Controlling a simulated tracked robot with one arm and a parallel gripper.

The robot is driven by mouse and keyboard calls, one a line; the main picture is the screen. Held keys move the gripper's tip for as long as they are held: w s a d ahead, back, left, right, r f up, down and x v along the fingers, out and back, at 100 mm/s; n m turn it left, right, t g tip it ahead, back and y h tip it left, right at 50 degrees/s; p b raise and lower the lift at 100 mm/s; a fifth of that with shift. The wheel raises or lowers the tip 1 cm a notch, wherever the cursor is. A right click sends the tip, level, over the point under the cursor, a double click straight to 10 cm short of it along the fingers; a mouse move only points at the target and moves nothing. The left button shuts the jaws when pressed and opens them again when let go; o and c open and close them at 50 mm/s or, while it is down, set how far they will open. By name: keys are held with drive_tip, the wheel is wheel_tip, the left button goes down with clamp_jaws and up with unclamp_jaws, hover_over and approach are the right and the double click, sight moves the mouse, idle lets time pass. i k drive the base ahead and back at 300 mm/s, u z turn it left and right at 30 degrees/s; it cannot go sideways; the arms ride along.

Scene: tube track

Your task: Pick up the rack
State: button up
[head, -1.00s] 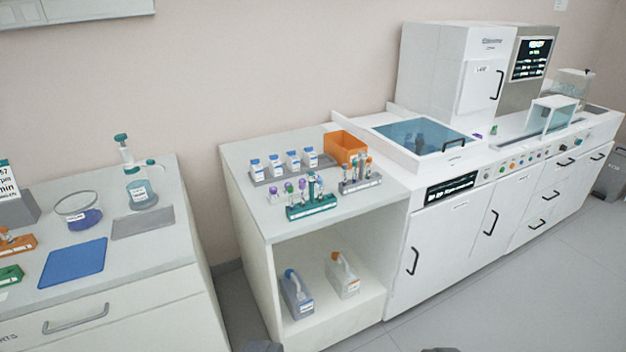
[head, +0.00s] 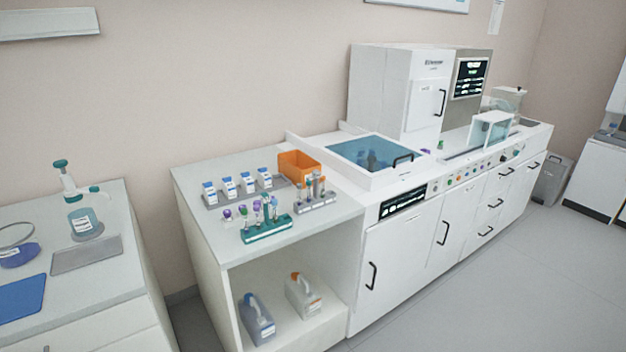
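A teal rack (head: 267,231) with several capped tubes stands near the front edge of the white bench (head: 205,232) in the middle. A grey rack (head: 317,203) with several tubes stands to its right and a little behind. I cannot tell from the picture which of the two the task means. My gripper is not in view.
Two jugs (head: 257,318) sit on the shelf below. A white analyser (head: 400,95) stands to the right. Grey floor (head: 500,290) is clear in front.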

sight(316, 202)
drive_tip(key=z, duration=0.1)
drive_tip(key=i, duration=2.6)
drive_tip(key=z, duration=0.1)
